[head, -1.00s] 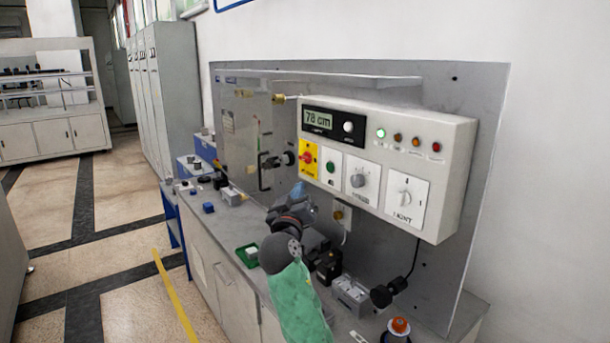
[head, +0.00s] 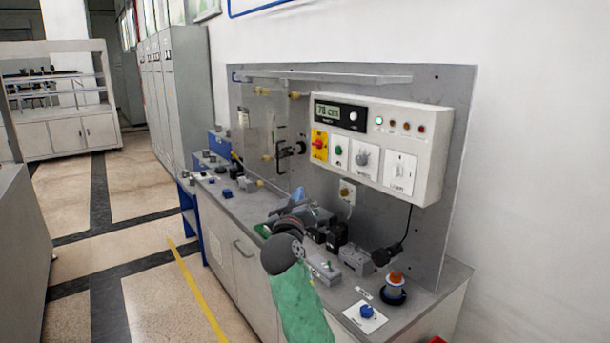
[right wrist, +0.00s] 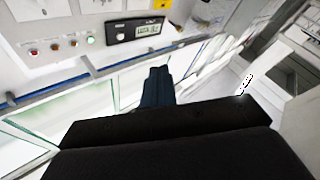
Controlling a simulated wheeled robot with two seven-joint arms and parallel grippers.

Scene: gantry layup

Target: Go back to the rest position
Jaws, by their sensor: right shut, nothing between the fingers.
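My right arm comes up from the bottom of the head view with a green sleeve and dark joints. My right gripper (head: 298,197) is partly hidden behind its own wrist, over the bench top (head: 238,207). In the right wrist view the fingers (right wrist: 157,88) are dark blue, together and empty. The control box (head: 380,150) on the grey back panel (head: 455,100) reads 78 cm and has a lit green lamp. The box also shows in the right wrist view (right wrist: 85,30), beyond the fingers. My left gripper is not in view.
Small blocks and a dark device (head: 327,235) stand on the bench near my right arm. A spool with an orange top (head: 394,287) and a blue knob on a white plate (head: 366,313) are at the near end. Open floor lies left of the yellow line (head: 195,290).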

